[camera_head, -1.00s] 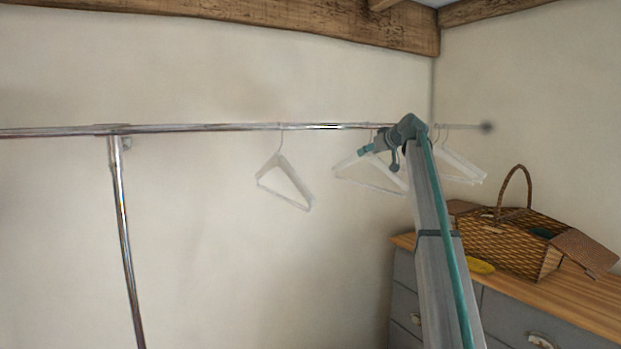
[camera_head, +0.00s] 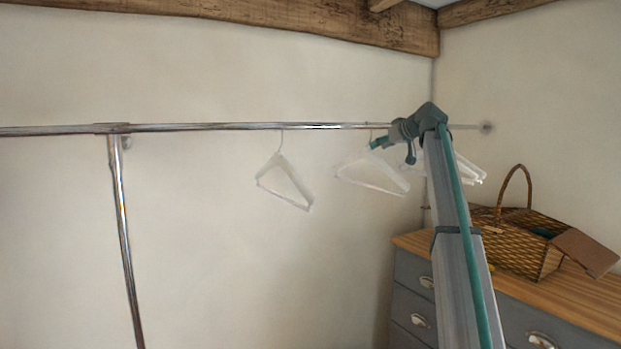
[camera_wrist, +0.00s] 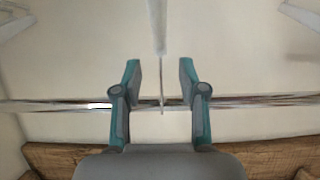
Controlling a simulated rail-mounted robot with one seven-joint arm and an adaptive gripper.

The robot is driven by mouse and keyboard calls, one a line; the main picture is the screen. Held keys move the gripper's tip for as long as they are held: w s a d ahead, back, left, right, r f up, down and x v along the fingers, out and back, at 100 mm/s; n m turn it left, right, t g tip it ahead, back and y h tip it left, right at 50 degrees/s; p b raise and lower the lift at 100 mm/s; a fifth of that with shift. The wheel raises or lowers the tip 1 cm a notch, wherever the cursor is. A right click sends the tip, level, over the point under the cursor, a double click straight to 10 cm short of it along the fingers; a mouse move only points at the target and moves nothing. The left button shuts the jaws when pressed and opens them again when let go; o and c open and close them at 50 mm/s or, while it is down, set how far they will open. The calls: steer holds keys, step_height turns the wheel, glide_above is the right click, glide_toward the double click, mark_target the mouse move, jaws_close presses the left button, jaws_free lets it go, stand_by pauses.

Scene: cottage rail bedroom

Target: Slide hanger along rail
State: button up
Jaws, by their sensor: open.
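A chrome rail (camera_head: 230,127) runs across the wall, and it also shows in the wrist view (camera_wrist: 50,106). A white hanger (camera_head: 283,182) hangs apart to the left. A middle white hanger (camera_head: 372,184) hangs beside my gripper (camera_head: 377,143). More white hangers (camera_head: 468,170) hang to the right, partly hidden by my arm. In the wrist view, my gripper (camera_wrist: 160,68) is open, with its fingers on either side of a white hanger's neck (camera_wrist: 157,25) and thin hook. It seems to be the middle hanger. Whether a finger touches the hook is unclear; a gap shows on both sides.
A vertical chrome post (camera_head: 123,240) supports the rail at the left. A grey dresser (camera_head: 407,290) with a wooden top stands at the lower right, with a wicker basket (camera_head: 515,240) on it. A wooden beam (camera_head: 300,18) runs above. The rail between post and left hanger is clear.

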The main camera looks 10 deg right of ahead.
steer(key=shift+v, duration=2.75)
